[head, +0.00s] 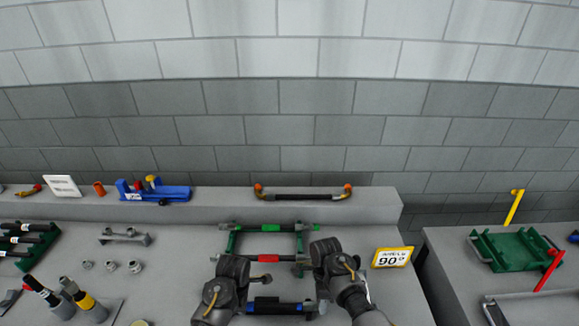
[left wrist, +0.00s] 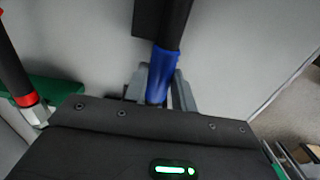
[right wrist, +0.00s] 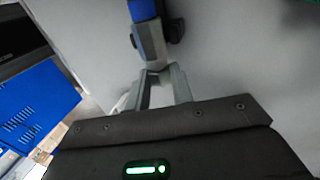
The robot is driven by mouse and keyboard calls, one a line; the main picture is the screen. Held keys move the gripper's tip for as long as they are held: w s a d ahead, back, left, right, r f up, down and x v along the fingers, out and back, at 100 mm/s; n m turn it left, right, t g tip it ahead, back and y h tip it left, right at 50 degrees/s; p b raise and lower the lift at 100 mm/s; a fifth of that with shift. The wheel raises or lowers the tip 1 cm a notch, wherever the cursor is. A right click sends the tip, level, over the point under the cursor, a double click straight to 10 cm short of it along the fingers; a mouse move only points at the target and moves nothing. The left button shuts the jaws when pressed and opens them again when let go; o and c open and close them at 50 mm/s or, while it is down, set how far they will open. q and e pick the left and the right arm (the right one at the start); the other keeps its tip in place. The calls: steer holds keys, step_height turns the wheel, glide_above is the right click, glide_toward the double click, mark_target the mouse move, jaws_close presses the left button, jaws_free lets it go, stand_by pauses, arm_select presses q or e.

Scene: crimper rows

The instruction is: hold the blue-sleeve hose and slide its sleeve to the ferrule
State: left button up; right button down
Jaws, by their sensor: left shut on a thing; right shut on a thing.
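The blue-sleeve hose (head: 288,308) lies across the front of the bench, between my two grippers. Its blue sleeve (left wrist: 168,75) has black hose above it in the left wrist view. My left gripper (left wrist: 160,88) is shut on the blue sleeve. In the right wrist view, a grey metal ferrule (right wrist: 150,45) sits right below a blue part, probably the sleeve's edge. My right gripper (right wrist: 160,72) is shut on the lower end of this metal fitting. The fingertips are hard to make out in the head view.
Red-sleeve (head: 268,258) and green-sleeve (head: 270,228) hoses lie behind, on a green rack (head: 232,240). A yellow sign (head: 392,257) stands right of my right arm. Loose fittings (head: 111,265) lie at left. A green tray (head: 510,250) sits on the right bench, beyond a gap.

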arm_select(q)
steer(key=shift+a, duration=0.55)
arm_select(e)
steer(key=shift+d, duration=0.1)
arm_select(q)
steer(key=o, duration=1)
steer(key=shift+d, duration=0.1)
steer(key=shift+r, duration=0.1)
step_height(320, 180, up, 12)
arm_select(e)
steer(key=c, duration=1.1)
jaws_free()
steer(key=shift+c, duration=0.2)
